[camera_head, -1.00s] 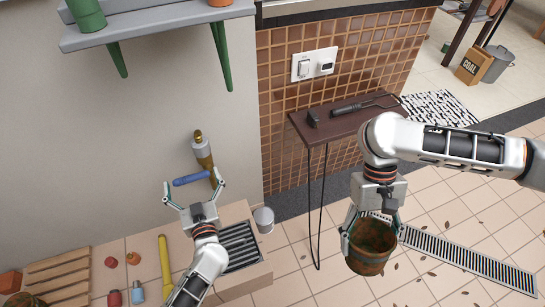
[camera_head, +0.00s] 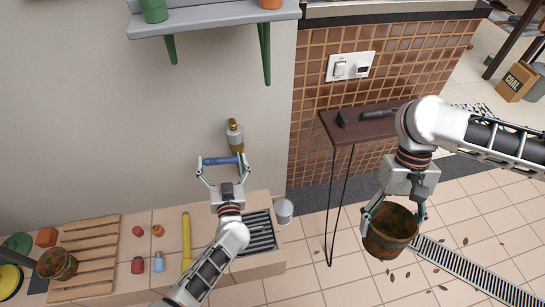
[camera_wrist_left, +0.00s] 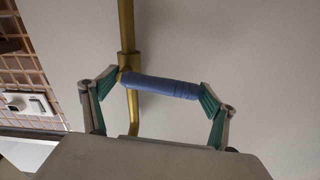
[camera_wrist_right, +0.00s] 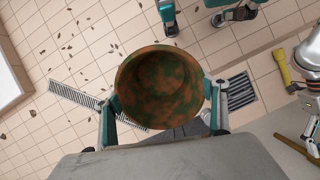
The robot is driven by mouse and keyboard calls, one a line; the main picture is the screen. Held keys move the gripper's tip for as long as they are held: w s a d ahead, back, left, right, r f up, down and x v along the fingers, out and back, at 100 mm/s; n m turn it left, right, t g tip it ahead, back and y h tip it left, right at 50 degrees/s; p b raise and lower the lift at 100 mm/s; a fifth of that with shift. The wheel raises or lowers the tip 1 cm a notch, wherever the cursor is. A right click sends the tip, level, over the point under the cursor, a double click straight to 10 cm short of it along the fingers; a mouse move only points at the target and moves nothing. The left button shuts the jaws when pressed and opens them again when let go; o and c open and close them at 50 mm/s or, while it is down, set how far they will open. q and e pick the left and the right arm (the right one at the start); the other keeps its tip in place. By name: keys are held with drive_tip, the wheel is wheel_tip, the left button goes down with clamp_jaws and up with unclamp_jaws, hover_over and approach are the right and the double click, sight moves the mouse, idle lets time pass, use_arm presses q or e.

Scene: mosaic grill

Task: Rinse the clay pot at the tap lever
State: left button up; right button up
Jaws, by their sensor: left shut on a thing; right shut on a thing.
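The brass tap (camera_head: 234,136) is on the grey wall, with its blue tap lever (camera_head: 222,160) sticking out sideways. My left gripper (camera_head: 221,167) is shut on the lever, a fingertip at each end; the lever (camera_wrist_left: 160,86) also shows between the fingers in the left wrist view. My right gripper (camera_head: 395,214) is shut on the clay pot (camera_head: 390,238), held upright in the air over the floor at the right, well away from the tap. In the right wrist view the pot (camera_wrist_right: 160,85) shows green and brown stains and looks empty inside.
A low counter (camera_head: 170,225) below the tap has a drain grate (camera_head: 260,235) and a yellow tool (camera_head: 186,240). A narrow dark table (camera_head: 365,124) stands between the arms. A wall shelf (camera_head: 210,20) is above.

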use_arm(q)
drive_tip(key=shift+w+a+r+m+p, duration=0.1)
drive_tip(key=shift+a+r+m+p, duration=0.15)
drive_tip(key=shift+r, duration=0.15)
drive_tip(key=shift+w+a+r+m+p, duration=0.1)
drive_tip(key=shift+r+m+p, duration=0.15)
drive_tip(key=shift+r, duration=0.1)
drive_tip(key=shift+f, duration=0.15)
drive_tip(key=shift+s+f, duration=0.1)
drive_tip(key=shift+f, duration=0.05)
use_arm(e)
drive_tip(key=r, duration=0.1)
drive_tip(key=w+r, duration=0.1)
drive_tip(key=r, duration=0.1)
drive_tip(key=shift+r+t, duration=0.3)
drive_tip(key=shift+t, duration=0.1)
use_arm(q)
drive_tip(key=shift+a, duration=0.1)
drive_tip(key=o, duration=1.3)
drive_tip(key=shift+o, duration=0.7)
use_arm(e)
drive_tip(key=shift+a, duration=0.15)
use_arm(q)
drive_tip(key=shift+s+d+f, duration=0.1)
drive_tip(key=shift+d, duration=0.1)
